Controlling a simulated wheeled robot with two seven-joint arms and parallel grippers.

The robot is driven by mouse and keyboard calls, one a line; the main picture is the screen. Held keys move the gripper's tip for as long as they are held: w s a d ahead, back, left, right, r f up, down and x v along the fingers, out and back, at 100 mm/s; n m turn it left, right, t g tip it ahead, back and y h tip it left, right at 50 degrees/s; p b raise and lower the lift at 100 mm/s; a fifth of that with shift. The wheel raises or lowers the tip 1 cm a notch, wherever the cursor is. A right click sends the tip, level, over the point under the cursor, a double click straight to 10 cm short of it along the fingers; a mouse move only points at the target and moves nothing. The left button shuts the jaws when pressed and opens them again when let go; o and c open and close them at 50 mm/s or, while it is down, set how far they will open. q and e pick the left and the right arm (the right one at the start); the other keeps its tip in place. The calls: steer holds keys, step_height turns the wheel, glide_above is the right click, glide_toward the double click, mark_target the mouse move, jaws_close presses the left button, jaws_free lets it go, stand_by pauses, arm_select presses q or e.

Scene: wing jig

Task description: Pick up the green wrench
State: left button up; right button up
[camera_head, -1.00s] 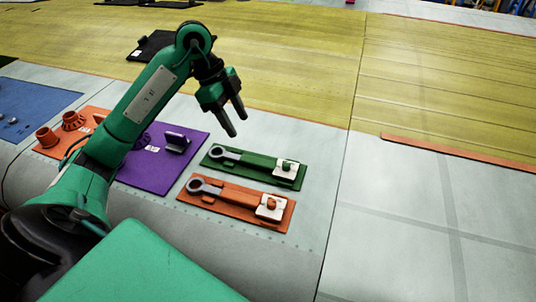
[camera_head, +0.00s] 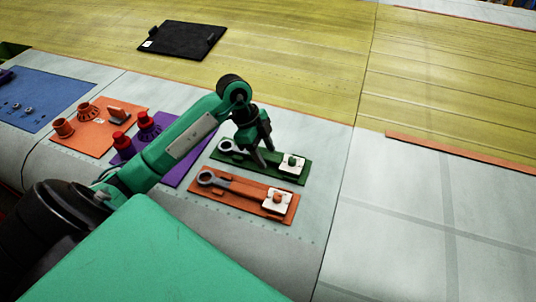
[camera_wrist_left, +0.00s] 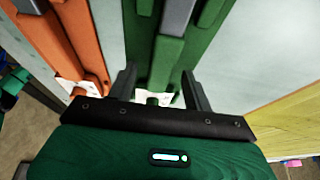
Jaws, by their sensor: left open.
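The green wrench (camera_head: 230,146) lies on a green board (camera_head: 302,181), its grey ring end at the left. My left gripper (camera_head: 268,162) is over the middle of this board, pointing down, and hides part of the wrench. It is open and empty. In the left wrist view, the fingers of my left gripper (camera_wrist_left: 158,86) are spread on either side of the green holder, with a grey part of the wrench (camera_wrist_left: 177,15) beyond them. I cannot tell the exact height of the fingertips. My right gripper is not in view.
An orange board (camera_head: 247,207) with a similar wrench lies just in front. Purple (camera_head: 172,181) and orange (camera_head: 92,146) boards with upright parts stand left, then a blue mat (camera_head: 38,104). A black tray (camera_head: 185,40) lies at the back. The pale surface at right is clear.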

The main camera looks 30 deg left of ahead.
arm_select(q)
steer(key=shift+f, duration=0.15)
steer(key=shift+f, duration=0.1)
steer(key=shift+c, duration=0.4)
jaws_close()
steer(key=shift+r, duration=0.2)
